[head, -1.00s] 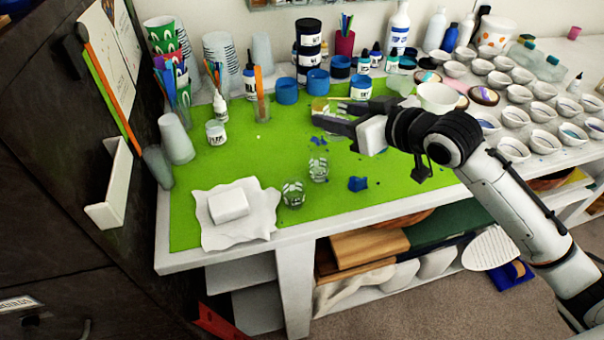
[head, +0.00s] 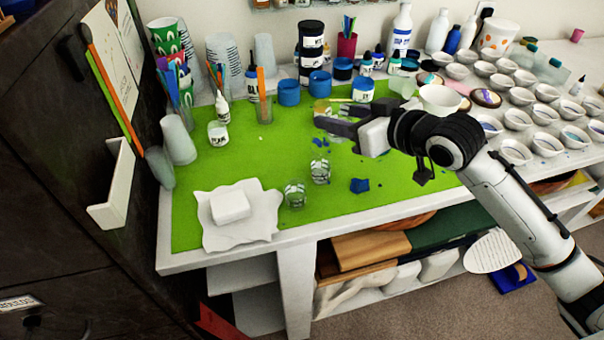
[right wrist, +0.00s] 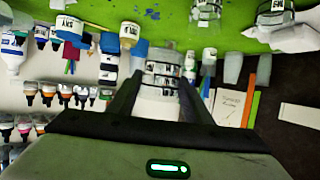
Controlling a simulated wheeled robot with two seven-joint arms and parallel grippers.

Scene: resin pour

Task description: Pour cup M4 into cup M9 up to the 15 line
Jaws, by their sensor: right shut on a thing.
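Two small clear cups with dark and white markings stand upright on the green mat: a nearer cup (head: 295,194) and a farther cup (head: 320,171). I cannot read M4 or M9 on either. My right gripper (head: 332,116) is above the mat, behind and right of these cups. Its fingers, also in the right wrist view (right wrist: 158,88), are shut on what looks like a clear, marked cup (right wrist: 160,78). Its label and fill level cannot be read, and dark jars behind confuse its outline. My left gripper is not in view.
A white block (head: 230,206) lies on a wavy white sheet (head: 212,236) at the front left. A blue piece (head: 359,186) lies right of the cups. Blue cups (head: 289,92) and stacked black jars (head: 311,40) stand behind. Several white bowls (head: 516,118) fill the right side.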

